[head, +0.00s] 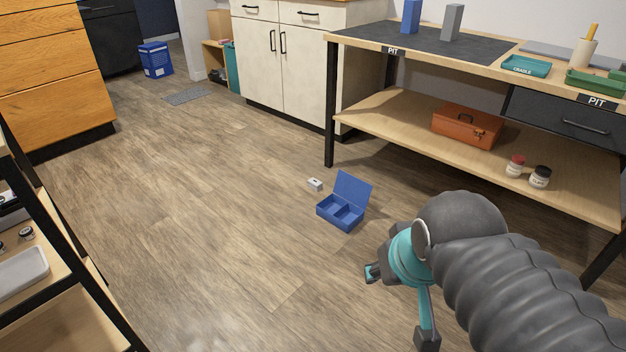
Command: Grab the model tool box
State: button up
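A blue box (341,215) with its lid standing open lies on the wooden floor. Its inside is split into compartments, and no contents can be made out in them. An orange-brown tool box (467,126) with a dark handle and latches sits shut on the bench's lower shelf. I cannot tell for sure which of the two is the model tool box. My gripper (400,306), teal and dark grey, is in front of the blue box, lower right of it in the picture. Its fingers are spread apart with nothing seen between them.
A small white-grey block (315,184) lies on the floor just behind the blue box. The workbench (385,118) stands at the right, with two jars (528,172) on its lower shelf. A black-framed shelf unit (62,245) stands at the left. The floor between is clear.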

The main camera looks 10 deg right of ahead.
aim_at(313, 183)
jog(key=u, duration=0.8)
jog(key=i, duration=5.45)
jog(key=z, duration=4.2)
